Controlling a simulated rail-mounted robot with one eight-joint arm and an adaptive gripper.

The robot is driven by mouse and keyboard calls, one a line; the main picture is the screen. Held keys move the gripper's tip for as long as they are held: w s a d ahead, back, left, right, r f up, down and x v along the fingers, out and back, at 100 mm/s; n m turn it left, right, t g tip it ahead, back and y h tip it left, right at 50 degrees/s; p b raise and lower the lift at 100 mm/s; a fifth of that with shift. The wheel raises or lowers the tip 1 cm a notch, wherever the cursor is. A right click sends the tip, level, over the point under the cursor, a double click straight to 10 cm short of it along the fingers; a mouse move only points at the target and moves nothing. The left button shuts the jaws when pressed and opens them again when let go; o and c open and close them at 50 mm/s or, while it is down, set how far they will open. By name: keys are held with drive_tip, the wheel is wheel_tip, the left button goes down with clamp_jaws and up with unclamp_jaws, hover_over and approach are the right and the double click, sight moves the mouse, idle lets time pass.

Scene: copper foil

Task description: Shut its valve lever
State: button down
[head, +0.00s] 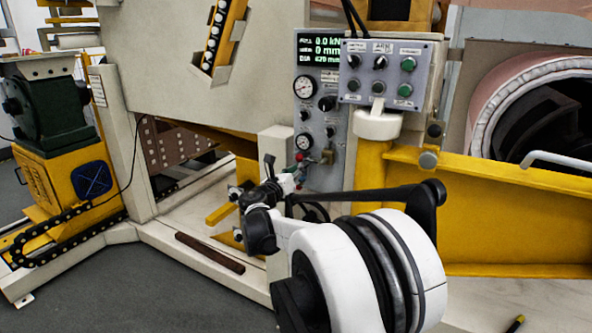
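The grey control panel (319,95) stands in the middle of the head view, with gauges, knobs and a lit readout. Near its lower edge is a small brass-coloured valve fitting (326,156), and small red knobs (299,157) sit just left of it. The lever itself is too small to tell apart, so I cannot tell its position. My gripper (268,190) is dark and sits below and left of these fittings, in front of the panel in the picture. Its fingers are small and partly merge with the dark wrist. I see nothing clearly held, and contact with the valve cannot be told.
A grey button box (385,72) on a yellow post stands right of the panel. A yellow beam (500,215) runs along the right. A pale frame (200,262) with a brown bar (210,252) lies at lower left. Grey floor (120,290) is open at bottom left.

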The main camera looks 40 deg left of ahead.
drive_tip(key=s+d+f, duration=0.3)
drive_tip(key=s+f, duration=0.1)
drive_tip(key=s, duration=0.6)
drive_tip(key=shift+s+f, duration=0.15)
drive_tip(key=shift+s, duration=0.05)
